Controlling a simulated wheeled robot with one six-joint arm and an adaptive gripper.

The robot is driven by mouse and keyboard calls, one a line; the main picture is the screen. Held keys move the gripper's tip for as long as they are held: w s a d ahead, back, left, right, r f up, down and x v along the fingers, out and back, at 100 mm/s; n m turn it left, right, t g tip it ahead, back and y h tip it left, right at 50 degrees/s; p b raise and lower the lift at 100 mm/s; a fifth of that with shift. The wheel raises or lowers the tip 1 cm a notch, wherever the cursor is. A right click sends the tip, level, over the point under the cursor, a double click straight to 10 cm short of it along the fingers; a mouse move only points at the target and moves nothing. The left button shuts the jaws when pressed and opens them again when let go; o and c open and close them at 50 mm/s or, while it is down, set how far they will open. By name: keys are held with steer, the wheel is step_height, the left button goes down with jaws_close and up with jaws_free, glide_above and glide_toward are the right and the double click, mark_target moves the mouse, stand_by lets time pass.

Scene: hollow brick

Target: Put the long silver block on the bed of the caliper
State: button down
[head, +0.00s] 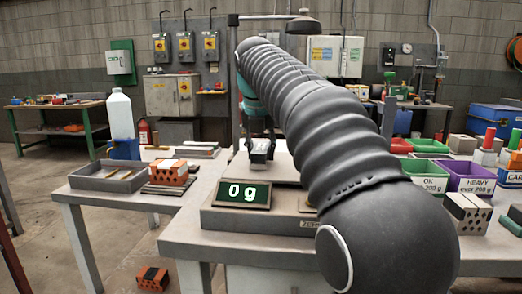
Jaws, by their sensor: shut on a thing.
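My gripper (260,148) points down at the far side of the near table, behind the weight display. It is small and partly covered by my arm. It is shut on a silver-grey piece (258,157), of which only a little shows, so I cannot tell its length. Flat grey slabs (192,150) lie on the table to the left of the gripper. I cannot clearly make out which of these belongs to the caliper or its bed.
A scale display (243,193) reads 0 g. A grey tray (85,181), a white bottle (120,115) and an orange hollow brick (168,172) stand at left. Green (425,171) and purple (468,176) bins and a grey hollow block (465,214) stand at right.

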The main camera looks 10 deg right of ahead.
steer(key=c, duration=1.2)
jaws_free()
steer(key=shift+f, duration=0.1)
steer(key=o, duration=0.5)
